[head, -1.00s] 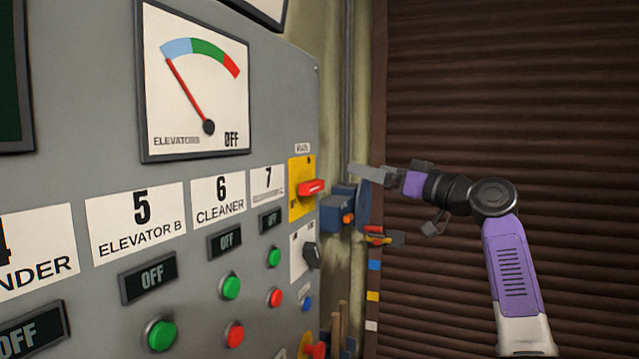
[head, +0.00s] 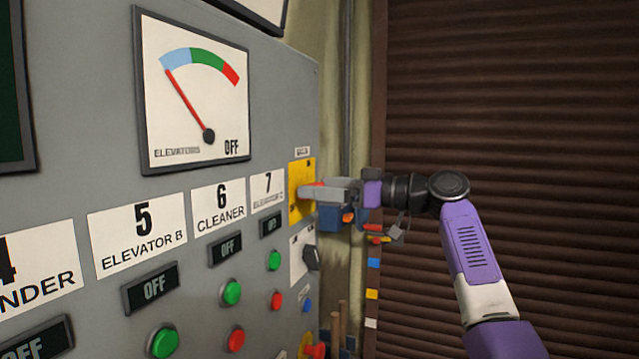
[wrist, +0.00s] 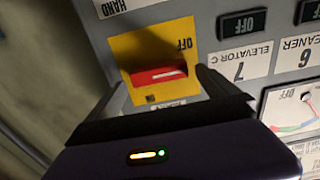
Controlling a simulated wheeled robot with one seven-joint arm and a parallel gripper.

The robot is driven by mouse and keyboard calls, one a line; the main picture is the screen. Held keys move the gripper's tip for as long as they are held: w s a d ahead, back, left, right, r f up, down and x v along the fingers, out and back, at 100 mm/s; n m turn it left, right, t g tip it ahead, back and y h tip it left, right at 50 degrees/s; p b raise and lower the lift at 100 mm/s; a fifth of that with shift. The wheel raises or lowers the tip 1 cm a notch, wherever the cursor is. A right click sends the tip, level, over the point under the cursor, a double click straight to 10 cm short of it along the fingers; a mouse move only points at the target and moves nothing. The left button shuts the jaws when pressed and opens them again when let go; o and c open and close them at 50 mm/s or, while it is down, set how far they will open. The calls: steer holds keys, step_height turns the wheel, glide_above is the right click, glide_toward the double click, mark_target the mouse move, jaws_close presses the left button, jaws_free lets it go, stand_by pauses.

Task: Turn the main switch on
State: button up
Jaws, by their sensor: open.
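The main switch is a red handle on a yellow plate (head: 296,206) at the panel's right edge. In the head view my gripper (head: 318,191) is in front of the plate and hides most of the red handle. In the wrist view the red handle (wrist: 158,75) lies crosswise on the yellow plate (wrist: 128,48), with OFF printed beside it upside down. My gripper (wrist: 160,95) is open, with one finger at each side of the handle. I cannot tell whether the fingers touch it.
A dial (head: 195,95) reading OFF is on the grey panel (head: 80,120). Green and red buttons sit below the labels. A black selector knob (head: 311,258) is just under the yellow plate. A brown shutter (head: 520,110) stands at the right.

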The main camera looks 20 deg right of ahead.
steer(key=shift+w+a, duration=0.35)
steer(key=shift+a, duration=0.05)
steer(key=shift+c, duration=0.2)
steer(key=c, duration=1.3)
